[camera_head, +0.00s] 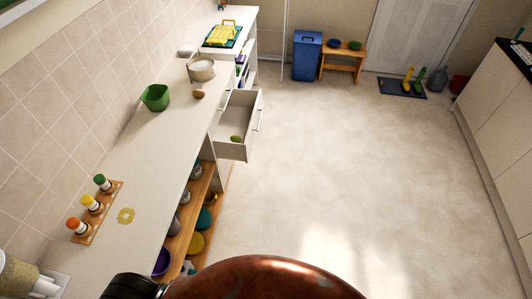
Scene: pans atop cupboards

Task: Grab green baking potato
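A small green object (236,138), which looks like the green baking potato, lies inside an open white drawer (232,153) under the counter on the left side. A brown, potato-like object (199,94) lies on the counter above the drawer. Neither of my grippers can be made out in the head view.
The long counter (150,185) holds a green container (155,97), a pot (201,69) and a rack of bottles (96,208). Open shelves (200,210) sit below. A copper-brown rounded shape (262,280) blocks the bottom edge. The floor (360,160) is clear.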

